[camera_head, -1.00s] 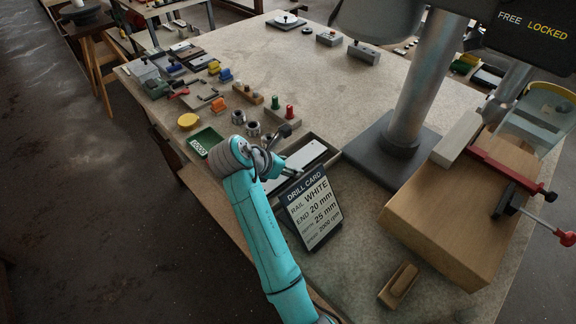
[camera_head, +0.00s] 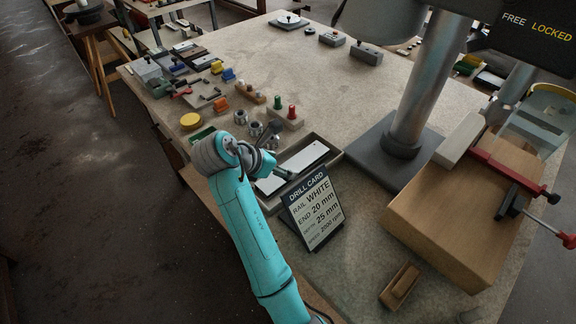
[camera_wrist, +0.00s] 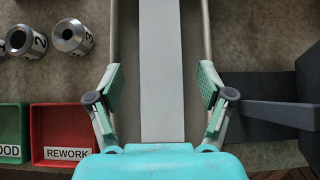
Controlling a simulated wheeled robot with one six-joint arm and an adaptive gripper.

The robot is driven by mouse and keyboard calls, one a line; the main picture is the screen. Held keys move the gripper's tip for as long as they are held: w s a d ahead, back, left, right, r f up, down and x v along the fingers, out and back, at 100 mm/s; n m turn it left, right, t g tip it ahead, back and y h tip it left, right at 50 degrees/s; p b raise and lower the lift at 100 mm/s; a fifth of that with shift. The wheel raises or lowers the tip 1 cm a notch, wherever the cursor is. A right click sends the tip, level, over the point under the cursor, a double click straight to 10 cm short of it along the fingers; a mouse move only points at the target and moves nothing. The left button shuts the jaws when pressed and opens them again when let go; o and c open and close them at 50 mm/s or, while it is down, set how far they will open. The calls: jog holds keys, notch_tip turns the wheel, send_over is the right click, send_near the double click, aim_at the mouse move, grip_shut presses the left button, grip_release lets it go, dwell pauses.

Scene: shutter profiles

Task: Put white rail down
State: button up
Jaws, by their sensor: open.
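The white rail (camera_head: 302,160) lies in a shallow grey tray (camera_head: 334,154) on the workbench, behind the drill card. In the wrist view the white rail (camera_wrist: 162,65) runs straight up the picture between my fingers, with a gap on each side. My gripper (camera_wrist: 161,88) is open, and neither finger pad touches the rail. In the head view my gripper (camera_head: 280,152) is over the near end of the tray, and my arm hides part of that end. The rail's near end is hidden by my gripper body in the wrist view.
The drill card (camera_head: 312,208) stands close in front of the tray. A red REWORK bin (camera_wrist: 64,134) and a green bin (camera_wrist: 12,130) lie left in the wrist view. Numbered metal collars (camera_wrist: 72,37) are beyond them. The drill column base (camera_head: 397,147) stands right of the tray.

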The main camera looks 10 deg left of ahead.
jog(key=v, duration=0.7)
jog(key=shift+s+r, duration=0.1)
